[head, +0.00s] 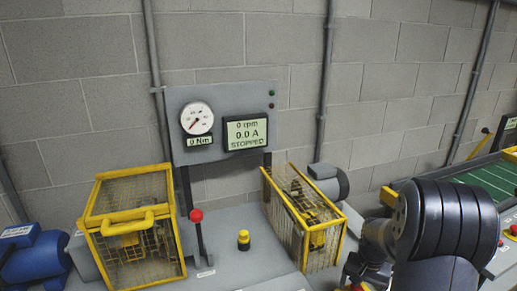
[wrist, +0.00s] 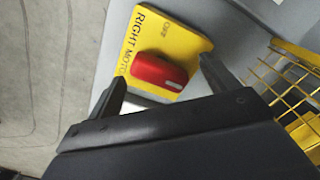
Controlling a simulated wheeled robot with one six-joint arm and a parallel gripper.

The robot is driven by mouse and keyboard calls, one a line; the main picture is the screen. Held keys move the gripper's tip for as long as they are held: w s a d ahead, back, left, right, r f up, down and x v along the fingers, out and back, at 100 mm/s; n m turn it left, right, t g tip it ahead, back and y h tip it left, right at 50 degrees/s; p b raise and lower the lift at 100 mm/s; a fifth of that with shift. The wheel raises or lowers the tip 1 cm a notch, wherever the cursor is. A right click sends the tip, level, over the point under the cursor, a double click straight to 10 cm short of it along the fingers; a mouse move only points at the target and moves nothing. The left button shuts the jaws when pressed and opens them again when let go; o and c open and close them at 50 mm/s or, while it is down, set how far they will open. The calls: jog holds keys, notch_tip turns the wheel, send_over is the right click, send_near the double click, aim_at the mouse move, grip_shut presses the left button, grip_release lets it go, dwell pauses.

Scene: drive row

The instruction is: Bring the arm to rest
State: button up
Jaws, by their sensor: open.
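My arm (head: 440,220) is at the lower right of the head view, folded in front of the bench, and it hides the bench behind it. My gripper (wrist: 162,78) shows in the wrist view with its two dark fingers apart and nothing held. Between and beyond the fingertips is a red switch handle (wrist: 158,72) on a yellow plate (wrist: 180,28) marked "RIGHT MOTO…" and "OFF". I cannot tell how far the fingers are from the handle. In the head view the gripper's fingers are hidden behind the arm.
Two yellow mesh guards, left (head: 135,238) and middle (head: 303,215), stand on the grey bench. A red-knobbed lever (head: 197,217) and a yellow button (head: 243,240) stand between them. The display (head: 246,133) reads 0 rpm, STOPPED. A blue motor (head: 35,255) is at left.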

jog(key=n+p, duration=0.1)
jog(key=n, duration=0.3)
jog(key=shift+r+n, duration=0.1)
jog(key=shift+n, duration=0.3)
jog(key=n+p, duration=0.2)
jog(key=n, duration=0.2)
jog(key=shift+n, duration=0.4)
jog(key=shift+r, duration=1.05)
